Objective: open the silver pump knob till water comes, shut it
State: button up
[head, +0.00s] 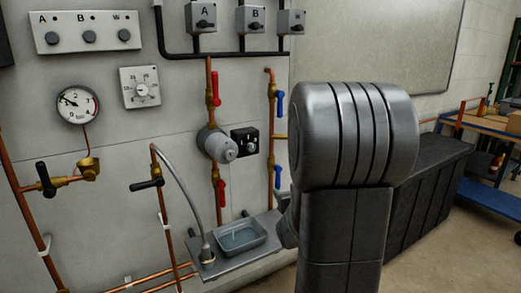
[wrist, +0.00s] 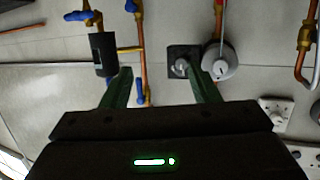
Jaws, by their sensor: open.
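The silver pump knob (head: 230,155) sits on the front of the round grey pump (head: 211,140), on the copper pipe between two red levers. A thin pale line, which looks like water, runs from below the knob to the grey tray (head: 262,237). In the wrist view the knob (wrist: 222,69) is just right of my right finger. My gripper (wrist: 163,80) is open, its fingers apart with nothing between them. In the head view my own arm hides the gripper. I cannot tell whether a finger touches the knob.
A black box with a dial (head: 244,141) is right beside the pump. Red levers (head: 216,88) and blue levers (head: 279,104) are on nearby pipes. A pressure gauge (head: 77,103) and a white dial plate (head: 140,87) are left. A bent grey hose (head: 185,190) stands by the tray.

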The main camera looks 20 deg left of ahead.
aim_at(231, 155)
jog(key=a+r+n+g+y+p, duration=0.1)
jog(key=a+r+n+y, duration=0.35)
jog(key=a, duration=0.85)
jog(key=shift+m+y, duration=0.55)
jog(key=shift+m, duration=0.2)
jog(key=p+x, duration=0.1)
jog(key=x, duration=1.2)
jog(key=shift+w+d+p, duration=0.1)
jog(key=shift+w+p, duration=0.1)
jog(key=shift+p, duration=0.2)
jog(key=shift+c, duration=0.2)
jog(key=shift+f, duration=0.1)
jog(key=c, duration=0.9)
